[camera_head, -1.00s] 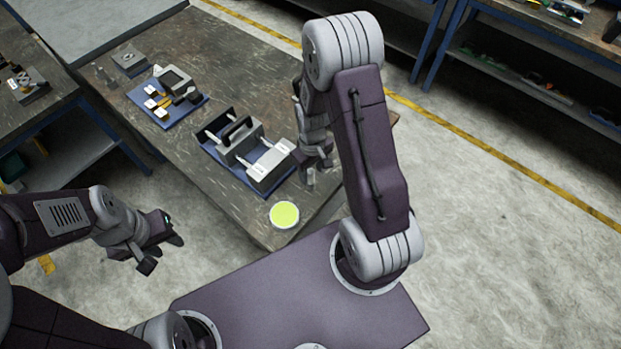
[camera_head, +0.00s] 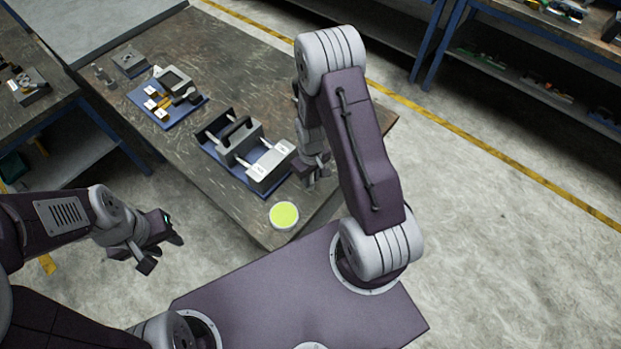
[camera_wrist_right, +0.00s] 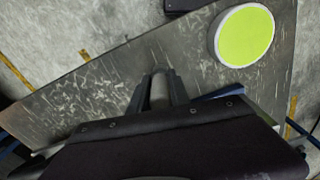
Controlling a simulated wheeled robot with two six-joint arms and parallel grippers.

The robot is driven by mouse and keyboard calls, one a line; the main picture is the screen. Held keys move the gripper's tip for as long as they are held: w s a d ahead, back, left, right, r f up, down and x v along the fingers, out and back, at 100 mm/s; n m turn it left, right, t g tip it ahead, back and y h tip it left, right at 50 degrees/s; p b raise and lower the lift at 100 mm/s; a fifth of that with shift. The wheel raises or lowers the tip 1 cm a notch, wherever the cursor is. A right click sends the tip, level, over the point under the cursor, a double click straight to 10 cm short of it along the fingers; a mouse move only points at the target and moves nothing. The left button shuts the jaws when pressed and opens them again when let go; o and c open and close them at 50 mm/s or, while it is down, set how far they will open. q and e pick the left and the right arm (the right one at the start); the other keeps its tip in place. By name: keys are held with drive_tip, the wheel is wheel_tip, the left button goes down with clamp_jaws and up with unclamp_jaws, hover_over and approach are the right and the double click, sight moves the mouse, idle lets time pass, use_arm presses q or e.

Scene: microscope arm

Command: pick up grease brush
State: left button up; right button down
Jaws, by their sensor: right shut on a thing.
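My right gripper (camera_head: 310,181) is low over the near right part of the worktable, right of the blue tray. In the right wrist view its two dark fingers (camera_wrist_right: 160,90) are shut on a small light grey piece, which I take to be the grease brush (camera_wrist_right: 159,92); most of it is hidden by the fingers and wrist. I cannot tell whether it touches the table. My left gripper (camera_head: 163,252) is open and empty, off the table's left side.
A round tin with yellow-green contents (camera_head: 284,215) stands at the table's near corner. A blue tray (camera_head: 222,161) holds grey blocks with a handle. Another blue tray (camera_head: 150,112) with parts lies farther back. The table (camera_head: 250,60) is bare behind them.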

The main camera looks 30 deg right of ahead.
drive_tip(key=r, duration=0.4)
drive_tip(key=shift+s+a+r+b, duration=0.15)
drive_tip(key=shift+a+r+b, duration=0.05)
drive_tip(key=shift+b, duration=0.1)
drive_tip(key=s+a+r, duration=0.6)
drive_tip(key=s, duration=0.3)
drive_tip(key=shift+a+r, duration=0.25)
drive_tip(key=shift+a, duration=0.15)
drive_tip(key=shift+w, duration=0.15)
idle(1.4)
